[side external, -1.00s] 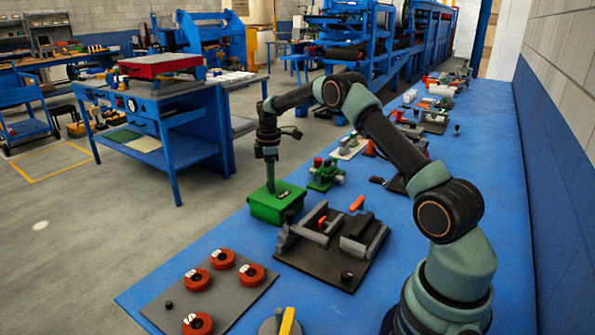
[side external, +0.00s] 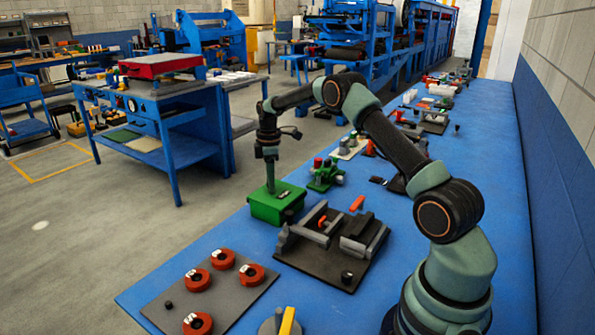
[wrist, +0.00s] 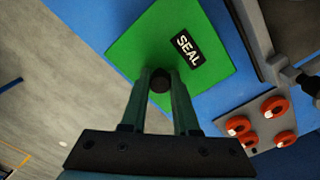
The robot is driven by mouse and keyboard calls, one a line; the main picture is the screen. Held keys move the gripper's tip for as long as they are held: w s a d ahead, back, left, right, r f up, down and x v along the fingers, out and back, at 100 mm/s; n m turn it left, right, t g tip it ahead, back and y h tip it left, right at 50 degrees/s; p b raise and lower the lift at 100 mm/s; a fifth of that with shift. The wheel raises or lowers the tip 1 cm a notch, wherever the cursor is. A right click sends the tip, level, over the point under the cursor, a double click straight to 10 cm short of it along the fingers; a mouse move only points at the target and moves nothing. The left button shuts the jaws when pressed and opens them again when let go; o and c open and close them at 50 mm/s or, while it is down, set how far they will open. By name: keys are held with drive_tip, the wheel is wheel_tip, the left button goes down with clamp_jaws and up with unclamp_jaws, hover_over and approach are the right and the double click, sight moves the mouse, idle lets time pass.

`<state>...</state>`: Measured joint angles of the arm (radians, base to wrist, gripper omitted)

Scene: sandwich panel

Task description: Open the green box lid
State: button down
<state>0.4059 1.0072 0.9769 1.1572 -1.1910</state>
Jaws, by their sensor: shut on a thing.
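The green box (side external: 273,212) stands near the left edge of the blue bench. Its green lid (side external: 289,190) looks closed and lies flat on top. In the wrist view the lid (wrist: 204,79) fills the upper middle and carries a black label reading SEAL (wrist: 188,49). My gripper (side external: 270,189) points straight down onto the lid. In the wrist view my gripper (wrist: 159,78) is shut on a dark round knob (wrist: 160,82) on the lid. Most of the knob's sides are hidden between the fingers.
A grey and black clamp fixture (side external: 335,243) with orange handles sits close to the right of the box. A small green fixture (side external: 325,175) stands behind it. A grey plate (side external: 215,290) with several red rings lies in front. The bench edge is close on the left.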

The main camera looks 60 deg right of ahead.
drive_tip(key=a, duration=1.3)
drive_tip(key=shift+a, duration=0.2)
drive_tip(key=shift+r, duration=0.1)
drive_tip(key=c, duration=0.7)
unclamp_jaws()
drive_tip(key=shift+o, duration=0.2)
wheel_tip(320, 180, up, 12)
drive_tip(key=shift+r, duration=0.1)
